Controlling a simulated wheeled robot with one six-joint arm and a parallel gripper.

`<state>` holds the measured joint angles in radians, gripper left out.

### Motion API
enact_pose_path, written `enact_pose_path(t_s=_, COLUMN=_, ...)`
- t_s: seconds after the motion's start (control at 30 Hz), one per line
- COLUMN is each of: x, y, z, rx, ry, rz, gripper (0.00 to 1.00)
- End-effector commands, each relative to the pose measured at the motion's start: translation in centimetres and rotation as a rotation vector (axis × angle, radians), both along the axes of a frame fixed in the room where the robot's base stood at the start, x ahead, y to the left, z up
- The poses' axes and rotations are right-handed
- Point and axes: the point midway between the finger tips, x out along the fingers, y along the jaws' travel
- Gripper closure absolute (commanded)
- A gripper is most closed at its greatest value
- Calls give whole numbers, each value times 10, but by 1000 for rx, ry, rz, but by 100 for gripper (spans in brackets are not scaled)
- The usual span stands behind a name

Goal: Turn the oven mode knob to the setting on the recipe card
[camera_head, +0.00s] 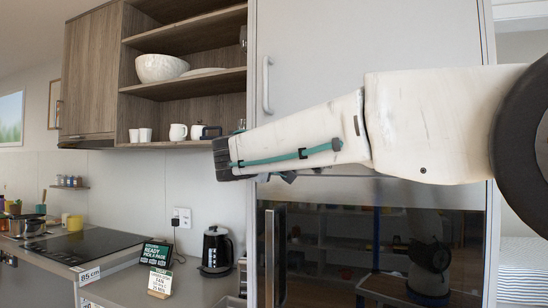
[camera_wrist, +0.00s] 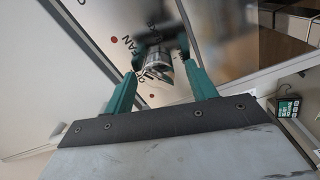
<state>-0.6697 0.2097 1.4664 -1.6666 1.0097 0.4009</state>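The oven mode knob (camera_wrist: 158,62) is a silvery, round knob on the oven's front panel in the wrist view. Printed letters, including "FAN", and red dots lie around it. My gripper (camera_wrist: 160,55) has its two teal fingers on either side of the knob; whether they press on it I cannot tell. In the head view my gripper (camera_head: 224,160) is at the left of the oven column, and the knob is hidden behind my arm. A small white card (camera_head: 160,280), likely the recipe card, stands on the counter; its small print is not clearly legible.
A dark sign (camera_head: 156,254) stands behind the card. A black kettle (camera_head: 216,250) is beside the oven column. The oven's dark glass door (camera_head: 330,250) has a vertical handle (camera_head: 275,255) below my arm. A cooktop (camera_head: 80,246) lies left; shelves with crockery are above.

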Motion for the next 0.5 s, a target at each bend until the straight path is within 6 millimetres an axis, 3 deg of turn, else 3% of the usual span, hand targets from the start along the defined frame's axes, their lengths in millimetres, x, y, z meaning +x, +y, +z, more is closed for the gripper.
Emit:
enact_pose_path(t_s=0.27, x=-3, y=1, z=1, rx=1, ry=-1, rz=1, gripper=44)
enact_pose_path(t_s=0.5, x=-38, y=14, z=0, rx=1, ry=-1, rz=4, gripper=44)
